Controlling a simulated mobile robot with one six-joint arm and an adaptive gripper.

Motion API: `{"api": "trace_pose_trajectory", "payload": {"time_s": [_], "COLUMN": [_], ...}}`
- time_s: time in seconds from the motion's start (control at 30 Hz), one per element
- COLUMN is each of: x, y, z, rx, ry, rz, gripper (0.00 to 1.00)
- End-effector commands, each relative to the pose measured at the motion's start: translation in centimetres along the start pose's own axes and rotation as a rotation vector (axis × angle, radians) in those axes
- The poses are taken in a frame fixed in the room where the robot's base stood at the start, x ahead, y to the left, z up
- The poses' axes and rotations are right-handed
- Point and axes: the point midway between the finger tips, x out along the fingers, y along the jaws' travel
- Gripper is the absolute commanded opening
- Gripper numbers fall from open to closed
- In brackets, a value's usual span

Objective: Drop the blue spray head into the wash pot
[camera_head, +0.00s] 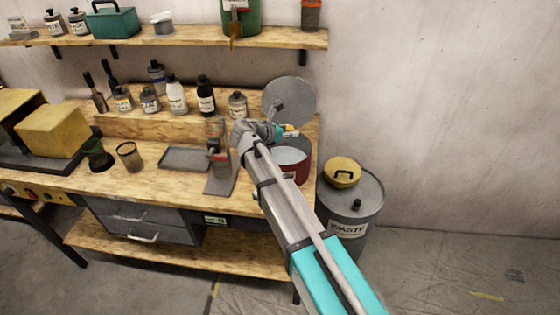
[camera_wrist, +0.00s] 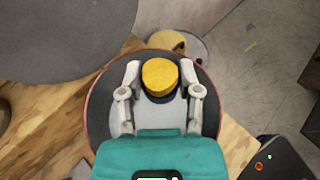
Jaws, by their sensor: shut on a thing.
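My gripper (camera_head: 279,131) is shut on a small piece with a yellow end and a dark blue part, taken as the blue spray head (camera_wrist: 160,77). The piece sits between both fingers (camera_wrist: 160,88) in the wrist view; its lower part is hidden by my gripper. The wash pot (camera_head: 300,172) is a dark red round pot with a pale grey inside, at the bench's right end. Its open mouth lies below my gripper and the piece, and its rim (camera_wrist: 213,82) rings them in the wrist view. The piece appears above the pot; its exact height is unclear.
A round grey disc (camera_head: 294,94), perhaps the lid, stands raised behind the pot. A grey waste drum (camera_head: 350,200) with a yellow lid-like piece (camera_head: 341,171) stands right of the bench. Bottles, a stand (camera_head: 221,165) and a shallow tray (camera_head: 184,159) lie left.

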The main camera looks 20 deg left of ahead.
Motion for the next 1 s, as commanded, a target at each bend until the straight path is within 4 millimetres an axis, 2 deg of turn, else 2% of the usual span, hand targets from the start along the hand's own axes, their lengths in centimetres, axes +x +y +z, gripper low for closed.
{"api": "trace_pose_trajectory", "payload": {"time_s": [0.37,1.0], "x": [0.5,2.3], "y": [0.0,-0.1], "z": [-1.1,-5.2], "rx": [0.001,0.001], "ry": [0.0,0.0], "rz": [-0.001,-0.002], "gripper": [0.0,0.0]}}
